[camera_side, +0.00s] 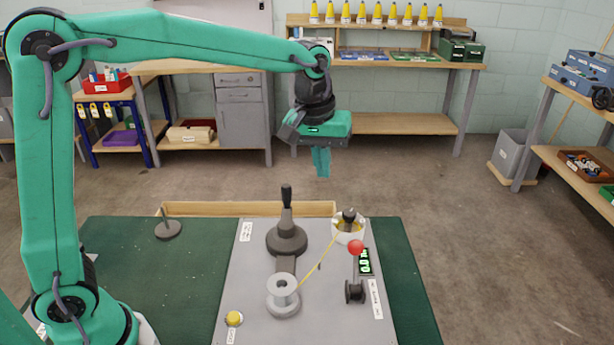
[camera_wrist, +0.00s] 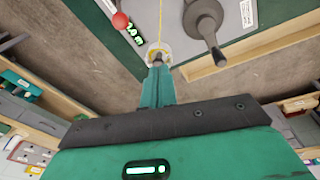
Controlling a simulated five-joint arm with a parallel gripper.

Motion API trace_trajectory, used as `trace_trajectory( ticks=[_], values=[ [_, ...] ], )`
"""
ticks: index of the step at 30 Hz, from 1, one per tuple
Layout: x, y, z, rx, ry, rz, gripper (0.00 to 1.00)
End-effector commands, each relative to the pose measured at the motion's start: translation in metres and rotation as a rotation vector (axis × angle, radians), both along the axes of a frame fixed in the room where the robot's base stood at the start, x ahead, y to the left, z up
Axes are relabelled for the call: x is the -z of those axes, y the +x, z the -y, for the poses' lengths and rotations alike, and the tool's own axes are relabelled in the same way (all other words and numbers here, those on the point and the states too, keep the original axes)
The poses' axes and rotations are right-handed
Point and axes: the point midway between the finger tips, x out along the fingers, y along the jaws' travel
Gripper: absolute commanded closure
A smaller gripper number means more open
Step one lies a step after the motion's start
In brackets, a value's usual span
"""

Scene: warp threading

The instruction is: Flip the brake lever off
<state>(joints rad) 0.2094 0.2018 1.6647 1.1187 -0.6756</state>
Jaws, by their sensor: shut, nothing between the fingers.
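A lever with a red ball knob (camera_side: 355,247) stands upright on a black pivot (camera_side: 355,291) at the right of the grey panel; it looks like the brake lever. The knob also shows at the upper left of the wrist view (camera_wrist: 121,20). My gripper (camera_side: 321,172) is shut and empty, pointing down, well above the panel and apart from the lever. In the wrist view, its fingertips (camera_wrist: 157,66) overlap the sight of the white yarn holder (camera_wrist: 165,50), and the knob lies to their left. The label beside the lever is too small to read.
A tall black-handled stick (camera_side: 287,210) on a round base rises from the panel (camera_side: 250,270), left of the red knob. A yellow thread (camera_side: 318,266) runs from a pale spool (camera_side: 283,288) to the white holder (camera_side: 348,228). A display (camera_side: 364,261) sits beside the lever.

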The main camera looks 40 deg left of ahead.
Motion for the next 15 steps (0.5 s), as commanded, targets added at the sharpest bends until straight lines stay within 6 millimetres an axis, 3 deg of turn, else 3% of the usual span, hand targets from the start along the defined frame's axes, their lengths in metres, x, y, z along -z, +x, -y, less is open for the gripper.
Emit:
trace_trajectory(
  ticks=[9,15],
  values=[
    [0.033,0.038,0.029,-0.085,-0.001,-0.067,1.00],
    [0.048,0.051,0.041,-0.123,0.001,-0.093,1.00]
  ],
)
